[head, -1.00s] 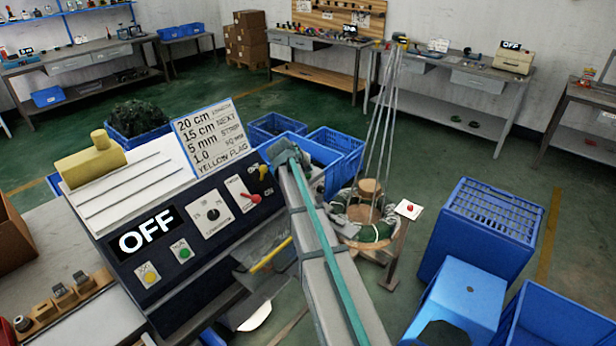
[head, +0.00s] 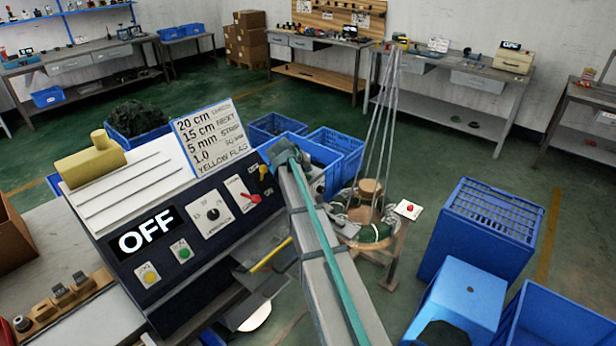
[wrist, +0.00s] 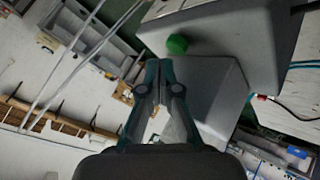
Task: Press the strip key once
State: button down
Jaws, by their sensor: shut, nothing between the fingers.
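The machine's sloped dark panel (head: 212,228) stands left of centre in the head view, its display reading OFF. Near its lower edge are a yellow key (head: 149,275) and a green key (head: 183,252). Their labels are too small to read, so I cannot tell which is the strip key. My gripper (wrist: 157,66) is shut and empty in the wrist view. Its fingertips are close below a green round knob (wrist: 177,44) on a grey housing in that picture; a gap shows between them. The gripper itself is not clear in the head view.
A sign (head: 211,138) listing lengths stands behind the panel. A red lever (head: 250,197) and a dial (head: 212,214) are on the panel. Blue crates (head: 335,150) stand behind the machine, with a hanging round platform (head: 362,235) to the right.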

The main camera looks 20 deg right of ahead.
aim_at(307, 176)
jog(key=shift+f+b, duration=0.3)
jog(key=shift+f, duration=0.1)
jog(key=shift+f+b, duration=0.3)
jog(key=shift+f, duration=0.15)
dwell(0.6)
jog(key=shift+r, duration=0.1)
jog(key=shift+r+p, duration=0.3)
jog(key=shift+r, duration=0.45)
jog(key=shift+r, duration=0.1)
jog(key=shift+r+p, duration=1)
jog(key=shift+r, duration=1.45)
